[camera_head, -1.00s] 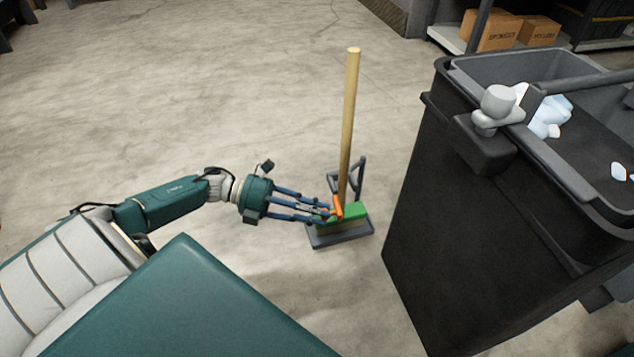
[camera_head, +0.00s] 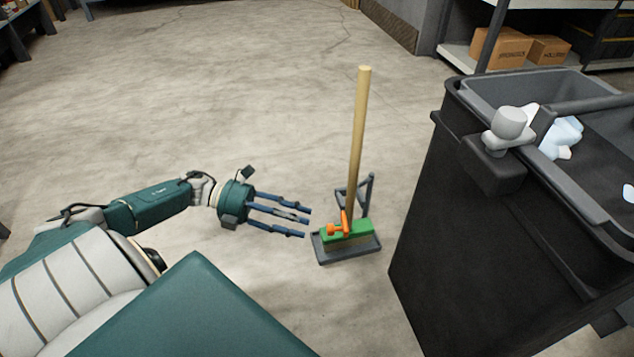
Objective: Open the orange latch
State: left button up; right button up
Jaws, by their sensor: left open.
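The orange latch (camera_head: 344,226) sits on the green broom head (camera_head: 362,232), at the foot of the wooden handle (camera_head: 359,140). The broom stands upright in a dark grey base (camera_head: 350,252) on the floor. My left gripper (camera_head: 308,222) is open and empty. Its blue fingers point right, toward the latch, with a small gap between the fingertips and the broom head in the picture. I cannot tell whether the latch is open or shut. My right gripper is not in view.
A large black bin (camera_head: 470,240) with crumpled pale waste (camera_head: 562,138) stands close to the right of the broom. Cardboard boxes (camera_head: 500,48) sit on a shelf at the back right. The concrete floor (camera_head: 220,90) behind and left is clear.

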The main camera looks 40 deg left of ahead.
pick_arm(q)
jog(key=v, duration=0.5)
jog(key=shift+d, duration=0.1)
dwell(0.3)
